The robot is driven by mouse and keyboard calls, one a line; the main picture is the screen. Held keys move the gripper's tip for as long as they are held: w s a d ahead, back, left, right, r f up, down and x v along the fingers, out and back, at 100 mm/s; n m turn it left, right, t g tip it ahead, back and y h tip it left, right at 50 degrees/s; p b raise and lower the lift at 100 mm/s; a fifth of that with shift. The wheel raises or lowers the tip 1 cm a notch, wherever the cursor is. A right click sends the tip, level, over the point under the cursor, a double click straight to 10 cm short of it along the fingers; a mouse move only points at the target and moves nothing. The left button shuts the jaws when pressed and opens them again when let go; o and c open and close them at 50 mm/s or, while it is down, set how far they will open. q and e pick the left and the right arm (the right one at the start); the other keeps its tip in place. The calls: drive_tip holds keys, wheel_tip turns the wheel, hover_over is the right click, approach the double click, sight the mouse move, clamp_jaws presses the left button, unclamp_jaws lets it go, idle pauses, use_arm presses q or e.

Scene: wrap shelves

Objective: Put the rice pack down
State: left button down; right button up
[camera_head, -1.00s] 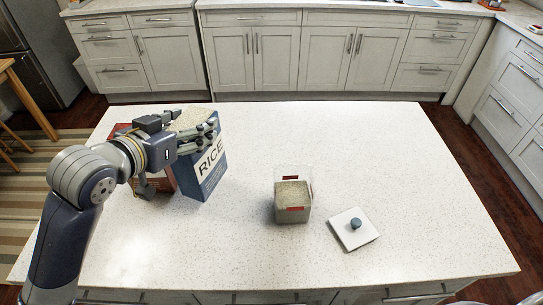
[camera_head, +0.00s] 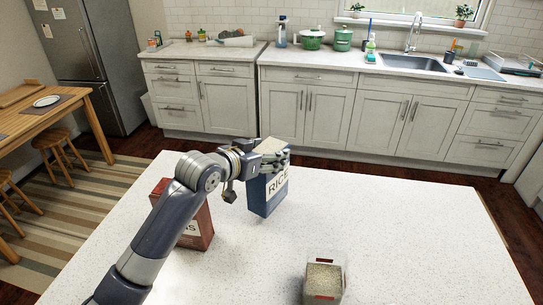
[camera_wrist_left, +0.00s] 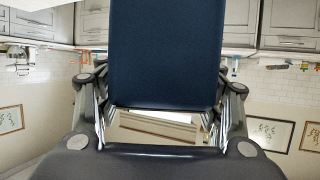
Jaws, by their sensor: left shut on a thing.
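The blue rice pack (camera_head: 268,196), with a white RICE label, is upright or nearly so, over the far part of the white island top. In the left wrist view, the pack's plain blue face (camera_wrist_left: 166,55) stands between the two fingers. A clear container (camera_head: 325,283) filled with grain stands nearer, to the right of the pack. My right gripper is not in view.
A red-brown box (camera_head: 199,229) stands on the island (camera_head: 412,225) left of the rice pack, partly hidden by my left arm. The island top to the right of the pack is clear. Cabinets with a sink (camera_head: 412,62) line the back wall.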

use_arm(q)
drive_tip(key=shift+w+d+r, duration=0.15)
drive_tip(key=shift+w+d, duration=0.1)
drive_tip(key=shift+w, duration=0.4)
drive_tip(key=shift+w+d, duration=0.2)
drive_tip(key=shift+w, duration=0.4)
wheel_tip(320, 180, down, 4)
drive_tip(key=shift+w+p, duration=0.1)
drive_tip(key=shift+p, duration=0.75)
drive_tip(key=shift+c, duration=2.2)
unclamp_jaws()
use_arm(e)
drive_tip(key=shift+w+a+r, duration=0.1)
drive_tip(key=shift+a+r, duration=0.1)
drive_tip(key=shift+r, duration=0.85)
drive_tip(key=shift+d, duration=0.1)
